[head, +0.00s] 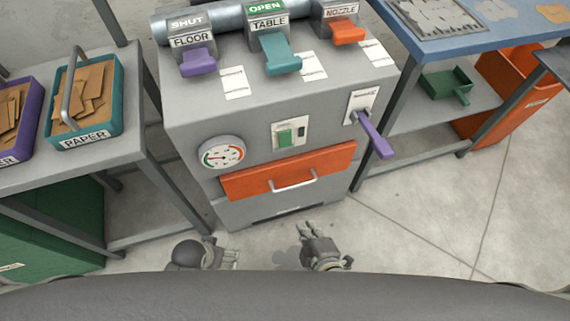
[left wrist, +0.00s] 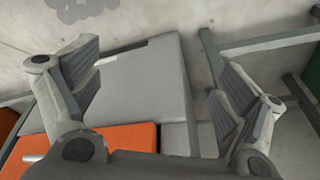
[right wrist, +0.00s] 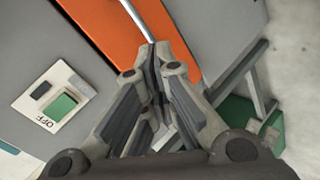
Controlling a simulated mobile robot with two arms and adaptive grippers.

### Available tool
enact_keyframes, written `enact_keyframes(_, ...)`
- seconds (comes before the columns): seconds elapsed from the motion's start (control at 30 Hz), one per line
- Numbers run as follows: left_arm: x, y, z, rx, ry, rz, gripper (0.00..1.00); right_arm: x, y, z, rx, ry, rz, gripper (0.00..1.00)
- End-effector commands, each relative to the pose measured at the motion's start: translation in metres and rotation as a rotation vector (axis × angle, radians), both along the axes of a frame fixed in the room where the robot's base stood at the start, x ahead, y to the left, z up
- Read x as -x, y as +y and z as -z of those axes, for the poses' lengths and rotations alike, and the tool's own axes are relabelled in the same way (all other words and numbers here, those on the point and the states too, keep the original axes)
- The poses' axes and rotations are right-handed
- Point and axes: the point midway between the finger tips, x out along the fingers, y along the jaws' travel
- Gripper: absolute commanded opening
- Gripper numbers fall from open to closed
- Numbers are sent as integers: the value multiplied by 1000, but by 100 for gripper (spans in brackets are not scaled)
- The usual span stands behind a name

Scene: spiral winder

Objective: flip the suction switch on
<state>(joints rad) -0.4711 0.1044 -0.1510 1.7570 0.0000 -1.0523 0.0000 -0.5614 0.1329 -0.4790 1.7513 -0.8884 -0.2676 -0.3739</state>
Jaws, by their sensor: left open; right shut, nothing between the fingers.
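The switch (head: 286,138) is a green rocker on a white plate on the front of the grey cabinet (head: 325,185). It also shows in the right wrist view (right wrist: 62,106), where the plate reads OFF and a small dark window sits beside the rocker. My right gripper (head: 306,228) is shut and empty, in front of the cabinet and below the orange drawer in the head view, apart from the switch. In the right wrist view its fingertips (right wrist: 152,62) overlap the drawer. My left gripper (head: 233,259) is open and empty, low and left of it; its spread fingers (left wrist: 158,80) show in the left wrist view.
An orange drawer (head: 250,185) with a metal handle lies below the switch. A round gauge (head: 222,153) is left of it; a purple lever (head: 376,138) sticks out at right. Purple, teal and orange gate handles line the top. Tables flank the cabinet; the floor in front is clear.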

Motion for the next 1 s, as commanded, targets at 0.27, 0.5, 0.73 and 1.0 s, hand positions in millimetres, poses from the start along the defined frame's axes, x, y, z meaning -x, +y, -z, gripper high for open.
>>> enact_keyframes(0.27, -13, -1, -21, 3, -40, -6, 93, -18, 27, -75, 115, -330, -107, 0)
enact_keyframes(0.5, -10, 0, -44, 4, -58, -9, 93, -19, 28, -127, 183, -493, -119, 0)
enact_keyframes(0.73, -9, 1, -51, 3, -60, -10, 93, -18, 27, -142, 199, -528, -118, 0)
enact_keyframes(1.0, -10, 1, -51, 3, -60, -10, 93, -19, 27, -141, 197, -527, -118, 0)
